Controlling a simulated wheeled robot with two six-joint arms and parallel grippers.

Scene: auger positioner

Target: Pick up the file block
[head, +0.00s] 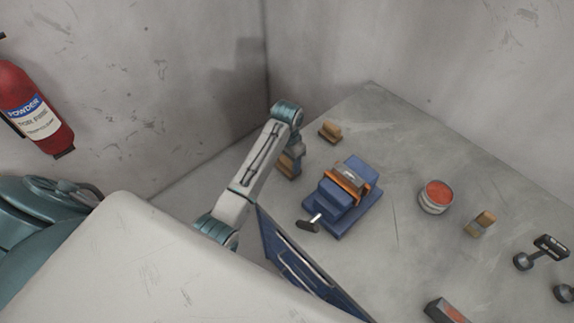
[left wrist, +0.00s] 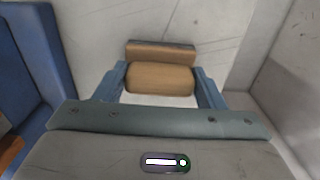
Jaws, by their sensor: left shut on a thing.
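The file block (left wrist: 160,79) is a brown wooden block with a darker brown, plank-like part along its far side in the left wrist view. My left gripper (head: 289,166) is shut on it, with one blue finger at each end. In the head view the gripper is beside the left of the blue vise, and my arm partly hides what it holds. I cannot tell whether the block touches the table. My right gripper is not in view.
The blue vise (head: 334,213) clamps an orange-edged piece. A wooden piece (head: 330,132) lies behind it. A red-topped tin (head: 435,197), another wooden piece (head: 480,223) and dark metal tools (head: 543,250) are to the right. Walls close off the back.

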